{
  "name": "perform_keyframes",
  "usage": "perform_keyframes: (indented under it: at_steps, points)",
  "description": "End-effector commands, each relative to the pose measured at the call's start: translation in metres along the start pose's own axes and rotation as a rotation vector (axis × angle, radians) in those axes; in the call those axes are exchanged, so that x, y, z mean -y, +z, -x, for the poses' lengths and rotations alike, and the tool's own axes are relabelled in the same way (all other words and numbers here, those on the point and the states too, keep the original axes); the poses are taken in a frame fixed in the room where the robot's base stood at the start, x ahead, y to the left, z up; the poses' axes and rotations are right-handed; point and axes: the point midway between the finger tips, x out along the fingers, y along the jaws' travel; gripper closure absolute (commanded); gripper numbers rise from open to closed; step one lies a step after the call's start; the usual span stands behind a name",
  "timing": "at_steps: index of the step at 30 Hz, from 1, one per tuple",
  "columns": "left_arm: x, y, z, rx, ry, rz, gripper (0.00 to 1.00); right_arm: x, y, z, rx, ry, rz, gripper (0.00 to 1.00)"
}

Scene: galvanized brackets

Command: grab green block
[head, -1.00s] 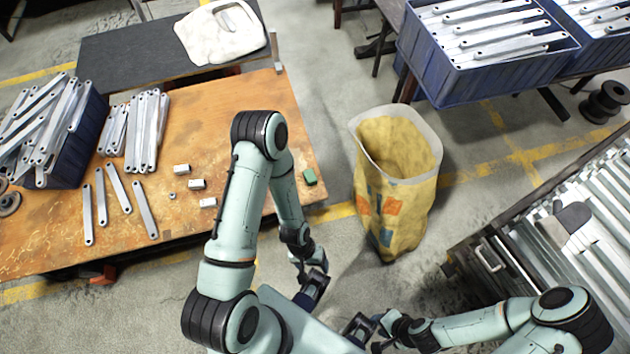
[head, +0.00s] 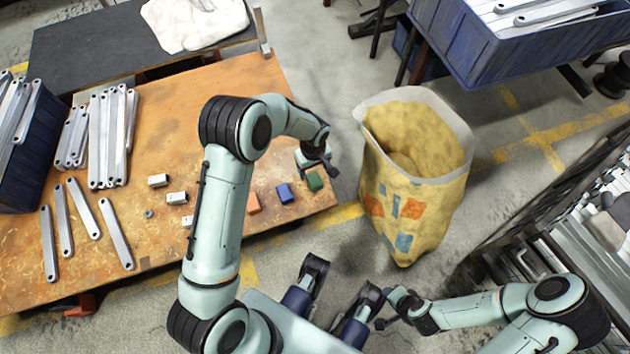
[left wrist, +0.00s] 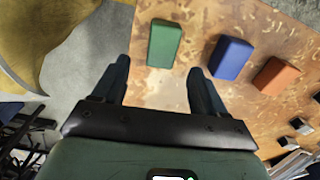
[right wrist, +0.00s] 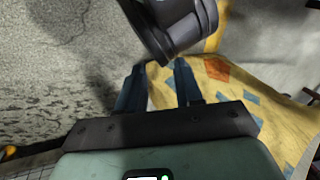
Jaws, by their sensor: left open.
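The green block (head: 315,181) lies near the right edge of the wooden table, beside a blue block (head: 285,193) and an orange block (head: 253,203). My left gripper (head: 318,165) is open and empty above the green block. In the left wrist view the green block (left wrist: 164,43) sits ahead of and between the open fingers (left wrist: 160,80), apart from them. The blue block (left wrist: 231,57) is just to its right there. My right gripper (right wrist: 160,80) is low by the floor near the yellow bag, its fingers apart with nothing seen between them.
The worn wooden table (head: 170,235) also holds flat metal brackets (head: 115,235) and small metal pieces (head: 177,198). An open yellow bag (head: 415,185) stands on the floor right of the table. A blue crate (head: 500,50) of brackets is at the back right.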

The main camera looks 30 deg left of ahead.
Motion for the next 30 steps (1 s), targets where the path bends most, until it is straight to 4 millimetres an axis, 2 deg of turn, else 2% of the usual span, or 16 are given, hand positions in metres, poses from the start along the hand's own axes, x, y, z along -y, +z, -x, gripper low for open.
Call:
perform_keyframes:
  at_steps: [1, 8, 16, 24, 26, 30]
  points:
    - [0.0, 0.0, -0.006, 0.0, 0.0, 0.0, 0.28, -0.001, -0.002, -0.002, -0.007, 0.0, -0.001, 0.65]
    - [0.001, 0.001, -0.019, 0.001, -0.001, -0.002, 0.28, -0.002, -0.007, -0.005, -0.021, 0.001, -0.001, 0.65]
    - [0.002, 0.004, -0.059, 0.002, -0.002, -0.001, 0.28, -0.007, -0.027, -0.019, -0.076, 0.005, -0.006, 0.65]
    - [0.002, 0.004, -0.062, 0.0, 0.001, -0.002, 0.28, -0.007, -0.029, -0.019, -0.084, 0.005, -0.006, 0.65]
    - [0.002, 0.004, -0.062, 0.0, 0.001, -0.002, 0.44, -0.007, -0.029, -0.019, -0.084, 0.005, -0.006, 0.65]
    - [0.002, 0.004, -0.062, 0.0, 0.001, -0.002, 0.88, -0.007, -0.029, -0.019, -0.083, 0.005, -0.006, 0.65]
